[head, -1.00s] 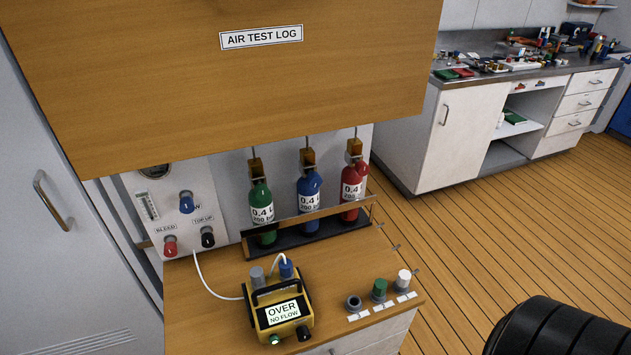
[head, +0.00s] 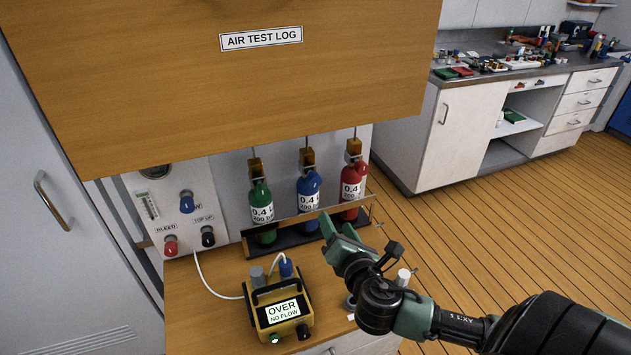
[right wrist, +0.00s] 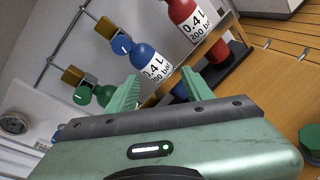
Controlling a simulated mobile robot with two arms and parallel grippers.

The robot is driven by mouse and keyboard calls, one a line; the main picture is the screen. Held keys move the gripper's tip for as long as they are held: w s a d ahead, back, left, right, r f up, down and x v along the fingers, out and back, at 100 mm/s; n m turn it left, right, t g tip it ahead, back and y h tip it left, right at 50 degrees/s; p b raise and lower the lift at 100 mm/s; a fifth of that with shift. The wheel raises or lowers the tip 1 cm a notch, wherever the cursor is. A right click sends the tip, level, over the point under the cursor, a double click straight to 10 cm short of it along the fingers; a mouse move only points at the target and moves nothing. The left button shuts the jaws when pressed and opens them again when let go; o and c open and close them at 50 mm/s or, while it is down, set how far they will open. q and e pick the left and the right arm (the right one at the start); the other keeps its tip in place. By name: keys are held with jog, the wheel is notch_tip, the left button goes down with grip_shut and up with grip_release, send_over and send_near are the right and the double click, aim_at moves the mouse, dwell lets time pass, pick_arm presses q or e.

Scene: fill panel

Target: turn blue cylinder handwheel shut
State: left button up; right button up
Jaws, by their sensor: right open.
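The blue cylinder (head: 309,190) stands upright in the rack between the green cylinder (head: 260,205) and the red cylinder (head: 352,183). Its top carries a brass-coloured block; a round blue handwheel (right wrist: 121,45) shows at its valve in the right wrist view. My right gripper (head: 333,222) is in front of the rack, below and near the blue cylinder, apart from the handwheel. In the right wrist view its two green fingers (right wrist: 155,88) are spread and empty, with the blue cylinder (right wrist: 145,62) beyond them. My left gripper is out of view.
A wooden flap labelled AIR TEST LOG (head: 240,80) hangs above the cylinders. The rack's front rail (head: 290,228) crosses the lower cylinders. A yellow meter (head: 278,310) reading OVER NO FLOW stands on the bench. A panel with knobs (head: 180,215) is at left.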

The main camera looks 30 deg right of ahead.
aim_at(316, 182)
jog(key=w+r+n+t, duration=0.1)
jog(key=w+n, duration=0.2)
jog(key=w+d+r+n+t+y+p, duration=0.1)
jog(key=w+r+n, duration=0.1)
jog(key=w, duration=0.1)
jog(key=w+r+n+t+y, duration=0.1)
jog(key=w+r+n, duration=0.1)
jog(key=w+n, duration=0.1)
jog(key=shift+w+d+n+p, duration=0.25)
jog(key=shift+w+n+p, duration=0.05)
jog(key=shift+w, duration=0.3)
jog(key=shift+w+d+f, duration=0.1)
jog(key=shift+w+f, duration=0.05)
jog(key=shift+w, duration=0.4)
grip_shut()
